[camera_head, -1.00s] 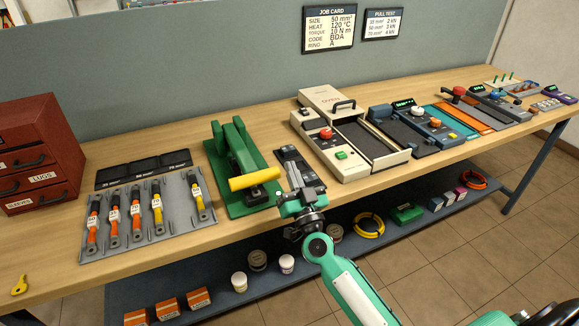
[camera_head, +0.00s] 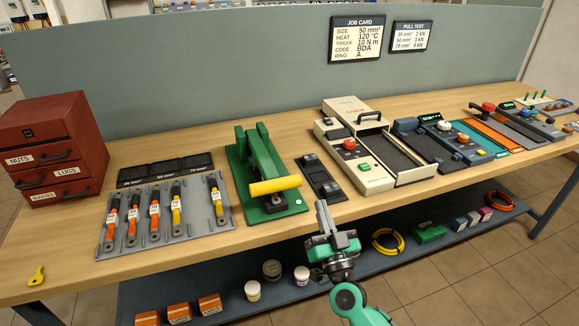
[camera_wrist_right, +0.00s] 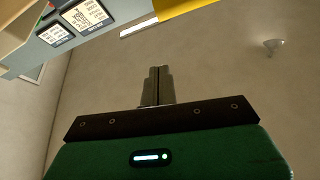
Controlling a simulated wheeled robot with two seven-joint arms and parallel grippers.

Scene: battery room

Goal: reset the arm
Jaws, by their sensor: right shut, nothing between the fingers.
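My right gripper (camera_head: 325,215) is in front of the bench's front edge in the head view, below the small dark block unit. Its green arm comes up from the bottom of the picture. The right wrist view shows its two fingers (camera_wrist_right: 157,85) together, with nothing between them. It touches nothing that I can see. My left gripper is in neither view.
The wooden bench (camera_head: 135,262) holds a red drawer cabinet (camera_head: 60,140), a grey cable tray (camera_head: 190,222), a green press with a yellow handle (camera_head: 275,186), a dark block unit (camera_head: 320,177) and a cream heater box (camera_head: 350,148). A lower shelf (camera_head: 470,222) carries rolls and boxes.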

